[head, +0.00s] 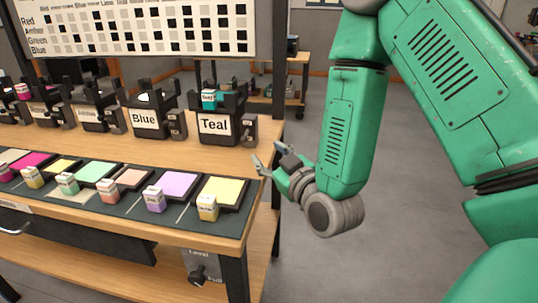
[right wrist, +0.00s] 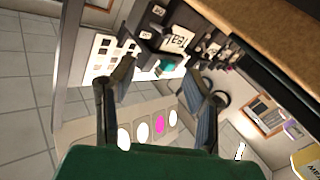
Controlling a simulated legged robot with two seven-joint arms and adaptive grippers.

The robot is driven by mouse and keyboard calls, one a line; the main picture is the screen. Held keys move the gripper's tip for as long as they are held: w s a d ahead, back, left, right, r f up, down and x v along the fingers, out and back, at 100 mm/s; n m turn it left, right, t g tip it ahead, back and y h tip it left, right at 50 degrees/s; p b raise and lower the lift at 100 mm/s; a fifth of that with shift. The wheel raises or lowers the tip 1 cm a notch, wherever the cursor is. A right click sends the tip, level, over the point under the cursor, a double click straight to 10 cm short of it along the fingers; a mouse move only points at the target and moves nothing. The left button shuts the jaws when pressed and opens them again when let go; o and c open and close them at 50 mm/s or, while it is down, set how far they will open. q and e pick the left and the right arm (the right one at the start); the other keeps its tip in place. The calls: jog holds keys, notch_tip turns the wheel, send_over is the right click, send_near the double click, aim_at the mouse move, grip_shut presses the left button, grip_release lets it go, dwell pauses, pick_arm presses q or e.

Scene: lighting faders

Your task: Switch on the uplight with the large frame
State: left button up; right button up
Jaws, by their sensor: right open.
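A row of black uplights with white label cards stands along the back of the wooden bench. The nearest is marked Teal (head: 219,124) and holds a teal piece (head: 209,99); beside it is one marked Blue (head: 146,119). Each has a grey-black unit at its right side, such as the Teal one's (head: 249,130). I cannot tell which uplight has the large frame. My right gripper (head: 268,160) is open and empty just off the bench's right edge, below and right of the Teal uplight. In the right wrist view, the Teal card (right wrist: 178,40) shows beyond its fingers (right wrist: 158,72).
Coloured squares with small tagged blocks lie on a dark mat (head: 222,228) at the bench front, the yellow square (head: 224,190) nearest. A chart board (head: 150,24) stands behind. A dark knob (head: 198,274) is on a panel below. Open floor (head: 405,200) lies right.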

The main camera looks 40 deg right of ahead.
aim_at(245, 138)
jog(key=shift+d+f, duration=0.1)
jog(key=w, duration=0.4)
jog(key=w+d+f+h, duration=0.1)
jog(key=w, duration=0.3)
jog(key=w+n+h, duration=0.1)
jog(key=w, duration=0.3)
jog(key=shift+d+f, duration=0.15)
jog(key=shift+d, duration=0.05)
dwell(0.3)
jog(key=shift+s, duration=0.1)
grip_shut()
